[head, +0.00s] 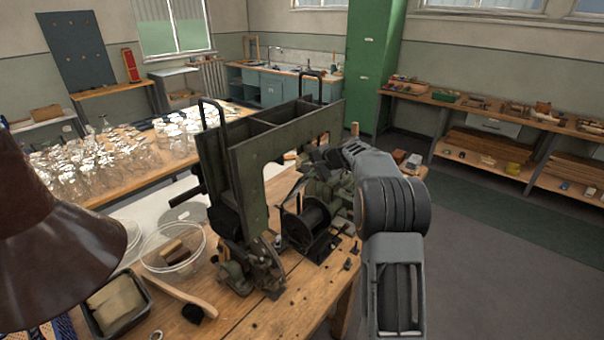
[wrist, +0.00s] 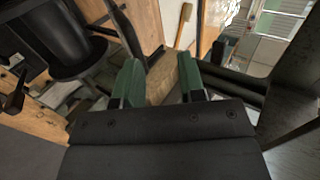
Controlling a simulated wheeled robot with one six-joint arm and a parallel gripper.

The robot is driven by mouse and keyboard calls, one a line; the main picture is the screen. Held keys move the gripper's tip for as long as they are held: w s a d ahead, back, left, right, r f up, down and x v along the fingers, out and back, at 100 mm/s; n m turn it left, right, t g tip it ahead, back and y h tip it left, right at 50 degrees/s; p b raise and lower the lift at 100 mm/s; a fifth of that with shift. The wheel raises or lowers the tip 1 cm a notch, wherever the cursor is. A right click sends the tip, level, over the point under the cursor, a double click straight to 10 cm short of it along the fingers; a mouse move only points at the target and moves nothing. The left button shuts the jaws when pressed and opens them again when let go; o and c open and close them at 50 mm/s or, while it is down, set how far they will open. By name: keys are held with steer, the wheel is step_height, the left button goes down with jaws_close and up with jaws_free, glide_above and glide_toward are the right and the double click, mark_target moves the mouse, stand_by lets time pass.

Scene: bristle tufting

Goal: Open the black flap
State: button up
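A dark green and black tufting machine (head: 250,183) stands on the wooden bench, with an open divided hopper on top and black loop handles. I cannot single out the black flap on it for certain. In the wrist view, my gripper (wrist: 160,68) shows two green fingers spread apart, with nothing seen held between them. Tan wood shows beyond the gap. A black spool (wrist: 78,38) lies to the left of the fingers, and it also shows in the head view (head: 309,224). In the head view, my arm reaches in from the right; my fingers are hard to make out among the machine parts.
A clear bowl with dark blocks (head: 173,248), a black tray (head: 117,306) and a wooden-handled brush (head: 180,290) lie left of the machine. A brown lampshade (head: 55,250) blocks the near left. Many glass jars (head: 80,165) crowd a table behind. Floor at right is clear.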

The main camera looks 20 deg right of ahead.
steer(key=b+v, duration=0.1)
steer(key=v, duration=0.7)
steer(key=shift+s+d, duration=0.15)
steer(key=shift+s, duration=0.05)
